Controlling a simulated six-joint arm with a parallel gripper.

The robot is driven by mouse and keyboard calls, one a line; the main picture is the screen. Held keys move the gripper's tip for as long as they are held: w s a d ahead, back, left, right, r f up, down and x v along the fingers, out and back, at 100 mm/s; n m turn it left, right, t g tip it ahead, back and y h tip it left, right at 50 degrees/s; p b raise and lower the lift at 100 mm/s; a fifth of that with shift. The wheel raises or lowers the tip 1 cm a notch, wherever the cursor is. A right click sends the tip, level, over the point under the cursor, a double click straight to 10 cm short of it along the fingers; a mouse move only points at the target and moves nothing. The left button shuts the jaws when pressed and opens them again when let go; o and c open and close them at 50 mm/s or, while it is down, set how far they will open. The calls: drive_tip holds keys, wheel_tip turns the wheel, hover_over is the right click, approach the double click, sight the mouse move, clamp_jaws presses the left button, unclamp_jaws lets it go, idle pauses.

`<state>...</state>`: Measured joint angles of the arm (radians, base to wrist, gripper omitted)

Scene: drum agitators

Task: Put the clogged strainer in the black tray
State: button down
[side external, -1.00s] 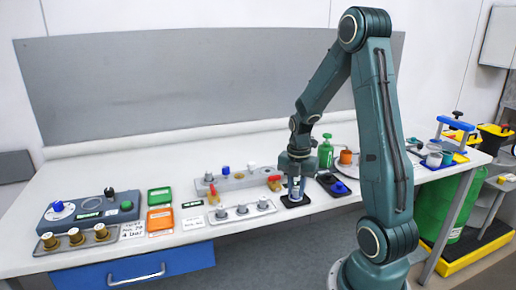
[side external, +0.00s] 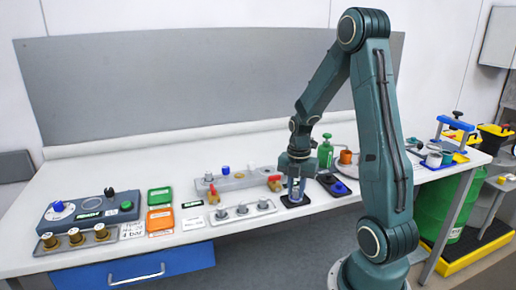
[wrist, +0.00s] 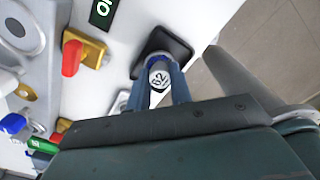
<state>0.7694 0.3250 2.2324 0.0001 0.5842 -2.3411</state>
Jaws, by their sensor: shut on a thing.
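My gripper (side external: 296,192) points straight down over a small black tray (side external: 304,203) near the bench's front edge. It is shut on a small cylinder, the strainer (wrist: 159,78), with a white face marked with dark figures and a blue rim. The blue fingers sit on either side of it in the wrist view. The black tray also shows as a dark square (wrist: 178,47) around the strainer's far end. I cannot tell whether the strainer touches the tray's floor. Its lower part is mostly hidden in the side view.
A black block with a blue knob (side external: 339,188) stands just right of the tray. A grey plate with several metal fittings (side external: 242,211) lies to the left, with red-handled valves (side external: 275,183) behind. A green bottle (side external: 325,152) stands behind right. The floor drops off in front.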

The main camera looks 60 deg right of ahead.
drive_tip(key=shift+f, duration=0.25)
idle(0.5)
drive_tip(key=c, duration=1.2)
unclamp_jaws()
drive_tip(key=shift+o, duration=0.6)
drive_tip(key=shift+o, duration=1.1)
drive_tip(key=shift+r, duration=0.5)
drive_tip(key=shift+r, duration=0.35)
drive_tip(key=shift+r, duration=0.55)
